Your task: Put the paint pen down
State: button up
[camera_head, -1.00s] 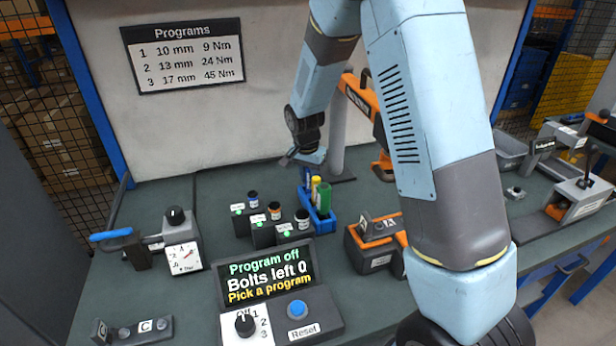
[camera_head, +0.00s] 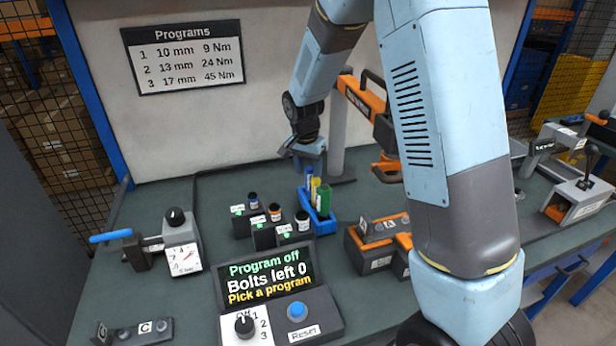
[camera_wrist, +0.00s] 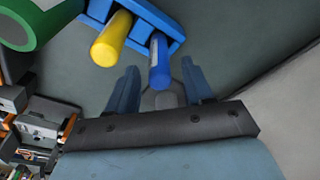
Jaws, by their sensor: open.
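A blue pen rack (camera_head: 324,220) stands on the bench and holds a blue pen (camera_head: 308,178), a yellow pen (camera_head: 315,187) and a thicker green one (camera_head: 323,195). I cannot tell from looks which is the paint pen. My gripper (camera_head: 310,160) is open just above the rack. In the wrist view the blue pen (camera_wrist: 160,62) stands in the rack (camera_wrist: 148,14), its near end at the gap between my open fingers (camera_wrist: 161,82), which are not closed on it. The yellow pen (camera_wrist: 112,40) and the green one (camera_wrist: 22,22) are off to the left.
Small labelled pots (camera_head: 275,212) stand left of the rack. A program panel (camera_head: 268,285) is in front, an orange and black block (camera_head: 378,240) to the right. An orange tool (camera_head: 362,98) hangs by a grey post behind. The back left bench is clear.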

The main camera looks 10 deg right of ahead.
notch_tip(320, 180, up, 8)
jog(key=s, duration=0.1)
jog(key=shift+a, duration=0.3)
